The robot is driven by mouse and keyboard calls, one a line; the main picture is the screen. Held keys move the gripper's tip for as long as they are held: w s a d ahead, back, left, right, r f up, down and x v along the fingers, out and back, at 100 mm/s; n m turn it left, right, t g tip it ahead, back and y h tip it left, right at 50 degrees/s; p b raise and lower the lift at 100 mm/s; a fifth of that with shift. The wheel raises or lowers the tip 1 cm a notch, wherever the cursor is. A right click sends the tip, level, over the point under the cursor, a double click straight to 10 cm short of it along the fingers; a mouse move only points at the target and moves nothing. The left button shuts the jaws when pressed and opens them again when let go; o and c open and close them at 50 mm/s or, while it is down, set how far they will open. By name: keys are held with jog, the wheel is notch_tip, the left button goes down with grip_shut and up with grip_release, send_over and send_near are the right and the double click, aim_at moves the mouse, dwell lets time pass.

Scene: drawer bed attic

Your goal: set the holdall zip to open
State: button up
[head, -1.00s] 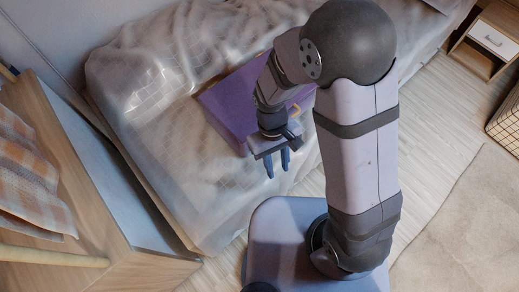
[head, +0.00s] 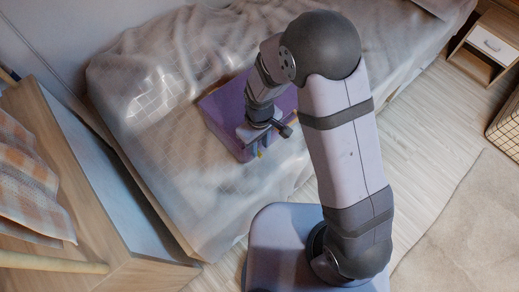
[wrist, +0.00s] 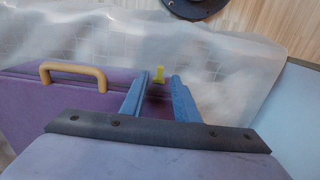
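The purple holdall (head: 222,108) lies on the bed, partly hidden by my arm. In the wrist view the holdall (wrist: 40,105) shows its yellow handle (wrist: 73,66) at left.
The bed's pale rumpled cover (head: 150,90) surrounds the holdall. A wooden unit with an orange checked cloth (head: 25,170) stands at left. A small drawer cabinet (head: 490,43) and a basket (head: 508,125) are at right. The floor between has a beige rug (head: 460,210).

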aim_at(259, 153)
jog(key=shift+f, duration=2)
grip_shut()
